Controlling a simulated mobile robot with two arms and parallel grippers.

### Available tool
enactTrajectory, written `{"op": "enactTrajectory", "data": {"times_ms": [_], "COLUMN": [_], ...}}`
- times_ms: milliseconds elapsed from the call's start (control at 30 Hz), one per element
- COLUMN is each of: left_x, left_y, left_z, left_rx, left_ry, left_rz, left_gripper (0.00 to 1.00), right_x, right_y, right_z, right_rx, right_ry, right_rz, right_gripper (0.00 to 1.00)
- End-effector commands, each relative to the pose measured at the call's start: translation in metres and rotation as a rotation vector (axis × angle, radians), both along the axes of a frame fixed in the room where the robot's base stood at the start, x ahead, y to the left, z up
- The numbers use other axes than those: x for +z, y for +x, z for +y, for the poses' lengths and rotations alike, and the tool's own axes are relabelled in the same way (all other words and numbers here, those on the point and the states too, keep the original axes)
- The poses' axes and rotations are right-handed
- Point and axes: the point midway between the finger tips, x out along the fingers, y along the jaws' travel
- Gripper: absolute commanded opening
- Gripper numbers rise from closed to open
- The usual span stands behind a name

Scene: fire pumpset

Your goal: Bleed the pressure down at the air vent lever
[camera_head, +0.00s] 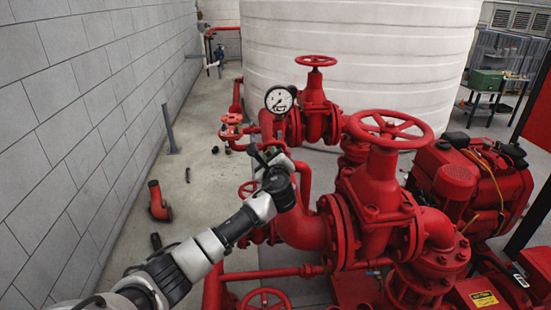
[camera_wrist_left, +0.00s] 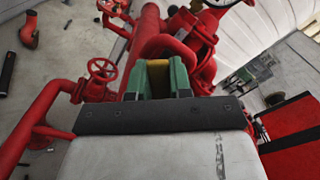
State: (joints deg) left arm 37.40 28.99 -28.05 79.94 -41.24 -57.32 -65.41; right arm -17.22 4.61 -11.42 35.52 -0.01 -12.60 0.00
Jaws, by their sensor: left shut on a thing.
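My left arm comes in from the lower left in the head view. My left gripper (camera_head: 268,153) is at the upper pipework, just below the pressure gauge (camera_head: 279,100). In the left wrist view its green fingers (camera_wrist_left: 158,80) are close together at the red pipes. The gripper is shut on the air vent lever, which the fingers mostly hide; a thin dark piece (camera_head: 254,152) shows beside them in the head view. I cannot tell the lever's exact angle. My right gripper is not in view.
A red handwheel valve (camera_head: 316,62) stands behind the gauge, and a large handwheel (camera_head: 388,128) is to the right. A small handwheel (camera_head: 231,120) is at the left. Red pump pipes crowd the gripper.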

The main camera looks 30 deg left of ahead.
Motion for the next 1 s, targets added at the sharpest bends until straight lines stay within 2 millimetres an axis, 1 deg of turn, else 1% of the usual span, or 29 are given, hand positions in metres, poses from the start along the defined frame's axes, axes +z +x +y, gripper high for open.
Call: {"op": "enactTrajectory", "data": {"times_ms": [367, 400, 533, 567, 867, 1000], "left_x": [0.002, 0.002, 0.001, 0.001, 0.000, -0.001], "left_y": [0.000, 0.000, 0.000, 0.000, -0.001, -0.010], "left_z": [-0.001, -0.001, -0.001, -0.001, -0.001, -0.009], "left_rx": [-0.004, -0.004, -0.004, -0.004, -0.002, -0.004], "left_ry": [-0.006, -0.006, -0.005, -0.005, -0.004, -0.004], "left_rz": [-0.008, -0.008, -0.006, -0.006, -0.004, -0.006], "left_gripper": [0.00, 0.23, 0.43, 0.46, 0.46, 0.46], "right_x": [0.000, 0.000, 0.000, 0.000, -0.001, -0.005], "right_y": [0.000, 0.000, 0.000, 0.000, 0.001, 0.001], "right_z": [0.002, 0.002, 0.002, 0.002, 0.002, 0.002], "right_rx": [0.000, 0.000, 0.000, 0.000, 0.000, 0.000], "right_ry": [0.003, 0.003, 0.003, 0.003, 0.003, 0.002], "right_rz": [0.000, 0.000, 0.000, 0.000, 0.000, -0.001], "right_gripper": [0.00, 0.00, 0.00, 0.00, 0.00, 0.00]}}
